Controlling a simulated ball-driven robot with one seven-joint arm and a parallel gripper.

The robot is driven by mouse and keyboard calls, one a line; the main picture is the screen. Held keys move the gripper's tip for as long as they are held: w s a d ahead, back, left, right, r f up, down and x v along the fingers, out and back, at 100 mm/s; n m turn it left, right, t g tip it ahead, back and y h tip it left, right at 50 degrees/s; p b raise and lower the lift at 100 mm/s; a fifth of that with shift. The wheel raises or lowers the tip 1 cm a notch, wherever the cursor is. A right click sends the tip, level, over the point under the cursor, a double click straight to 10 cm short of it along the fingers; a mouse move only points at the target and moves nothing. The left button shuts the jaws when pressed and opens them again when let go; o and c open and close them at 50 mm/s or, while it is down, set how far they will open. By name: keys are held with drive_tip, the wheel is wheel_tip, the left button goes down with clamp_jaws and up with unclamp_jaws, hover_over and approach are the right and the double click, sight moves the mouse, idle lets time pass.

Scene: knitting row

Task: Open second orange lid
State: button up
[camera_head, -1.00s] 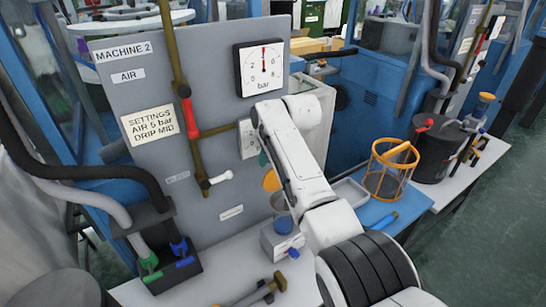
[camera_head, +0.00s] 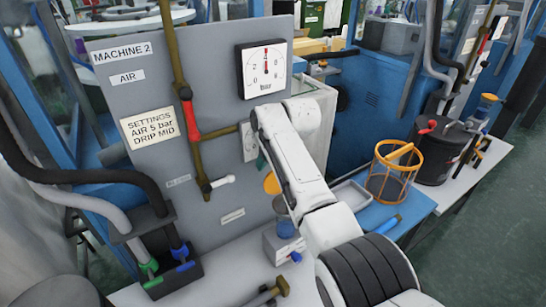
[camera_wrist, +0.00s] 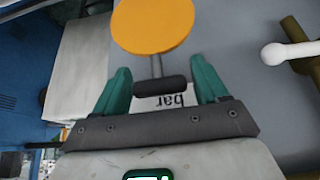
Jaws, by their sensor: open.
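In the head view my white arm hides most of the gripper.
The panel (camera_head: 110,95) carries a gauge (camera_head: 263,68), a brass pipe with a red lever (camera_head: 189,115) and a white-handled tap (camera_head: 222,181). An orange wire basket (camera_head: 393,172) and a dark pot (camera_head: 440,150) stand at right. A black holder (camera_head: 155,260) sits at left.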

drive_tip(key=shift+o, duration=0.4)
drive_tip(key=shift+r, duration=0.2)
drive_tip(key=shift+r, duration=0.1)
drive_tip(key=shift+s+d+r, duration=0.1)
drive_tip(key=shift+s+r, duration=0.1)
drive_tip(key=shift+r, duration=0.3)
drive_tip(key=v, duration=0.9)
drive_tip(key=shift+d+r+b, duration=0.15)
drive_tip(key=shift+d+b, duration=0.05)
drive_tip(key=shift+b, duration=0.1)
drive_tip(key=shift+s, duration=0.15)
drive_tip(key=s+d+f+m+g+h, duration=0.1)
drive_tip(key=s+d+f+m, duration=0.1)
drive_tip(key=s+d+f, duration=0.75)
drive_tip(key=s+d+f+m+g+h, duration=0.1)
drive_tip(key=s+d+f+m, duration=0.1)
drive_tip(key=s+d+f, duration=0.8)
drive_tip(key=s+d+f+m, duration=0.1)
drive_tip(key=s+d+f, duration=0.1)
drive_tip(key=s, duration=0.8)
drive_tip(key=s+d+f+m+g+h, duration=0.1)
drive_tip(key=s+f, duration=0.3)
drive_tip(key=s, duration=0.6)
drive_tip(key=s+d+f+m, duration=0.1)
drive_tip(key=s+d+f, duration=0.2)
drive_tip(key=s, duration=0.7)
drive_tip(key=shift+s+d+g, duration=0.25)
drive_tip(key=shift+d+g, duration=0.1)
drive_tip(key=shift+g, duration=0.05)
